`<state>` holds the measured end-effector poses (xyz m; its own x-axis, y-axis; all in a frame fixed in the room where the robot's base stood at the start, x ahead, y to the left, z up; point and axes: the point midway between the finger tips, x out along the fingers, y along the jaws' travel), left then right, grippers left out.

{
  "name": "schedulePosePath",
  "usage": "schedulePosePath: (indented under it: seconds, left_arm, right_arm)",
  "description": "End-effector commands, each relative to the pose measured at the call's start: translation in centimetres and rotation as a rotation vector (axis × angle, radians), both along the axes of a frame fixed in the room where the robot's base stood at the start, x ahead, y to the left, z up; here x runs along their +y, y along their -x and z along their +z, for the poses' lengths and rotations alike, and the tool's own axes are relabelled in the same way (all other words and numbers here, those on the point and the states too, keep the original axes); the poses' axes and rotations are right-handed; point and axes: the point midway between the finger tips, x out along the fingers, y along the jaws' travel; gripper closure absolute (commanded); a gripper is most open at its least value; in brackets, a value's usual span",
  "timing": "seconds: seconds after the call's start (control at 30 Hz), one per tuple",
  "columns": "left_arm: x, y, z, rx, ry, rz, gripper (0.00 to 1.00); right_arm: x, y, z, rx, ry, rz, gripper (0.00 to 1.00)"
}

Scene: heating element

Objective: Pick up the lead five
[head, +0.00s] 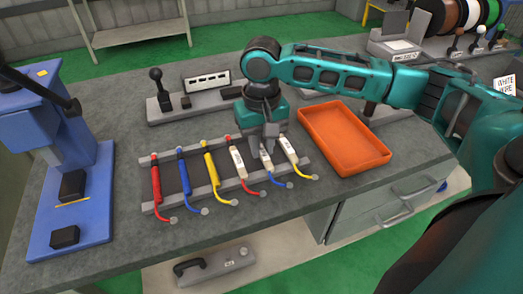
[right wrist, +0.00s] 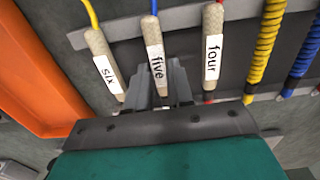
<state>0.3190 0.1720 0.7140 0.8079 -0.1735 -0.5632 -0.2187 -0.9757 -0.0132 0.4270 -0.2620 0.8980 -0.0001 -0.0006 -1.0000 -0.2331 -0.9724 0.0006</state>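Lead five (right wrist: 153,45) is a beige sleeve with a white label reading "five" and a blue wire end. In the head view lead five (head: 267,162) lies on the rack between lead four (head: 238,160) with a red end and lead six (head: 288,148) with a yellow end. My right gripper (head: 263,144) is low over the rack at the far end of lead five. In the right wrist view my right gripper (right wrist: 162,80) has its fingers apart, with the lower end of lead five between them. Contact cannot be told. My left gripper is not in view.
Red, blue and yellow wrapped leads (head: 184,176) lie to the left on the same rack (head: 306,160). An orange tray (head: 345,140) is close on the right. A blue press (head: 62,150) stands at the left. A switch box (head: 160,103) is behind.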

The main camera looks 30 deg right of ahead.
Motion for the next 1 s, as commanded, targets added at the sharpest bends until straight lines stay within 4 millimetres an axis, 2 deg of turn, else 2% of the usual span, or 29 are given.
schedulePosePath:
  seconds: [0.03, 0.2, 0.63, 0.77, 0.87, 1.0]
  left_arm:
    - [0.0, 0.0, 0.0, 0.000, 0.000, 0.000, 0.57]
    - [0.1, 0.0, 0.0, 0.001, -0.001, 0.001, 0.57]
    - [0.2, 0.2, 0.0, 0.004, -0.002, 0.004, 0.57]
    - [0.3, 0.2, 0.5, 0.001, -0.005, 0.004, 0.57]
    - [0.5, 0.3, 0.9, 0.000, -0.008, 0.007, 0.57]
    - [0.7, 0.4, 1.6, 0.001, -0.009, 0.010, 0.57]
  right_arm:
    - [0.0, 0.0, 0.0, 0.000, 0.000, 0.000, 0.84]
    - [0.0, 0.0, 0.0, 0.000, 0.000, 0.000, 1.00]
    - [0.0, 0.0, 0.6, -0.002, -0.001, 0.000, 1.00]
    - [0.0, -0.1, 2.5, -0.005, -0.001, 0.000, 1.00]
    - [0.0, -0.2, 4.9, -0.007, -0.002, 0.000, 1.00]
    - [0.1, -0.1, 9.1, -0.007, -0.002, 0.000, 1.00]
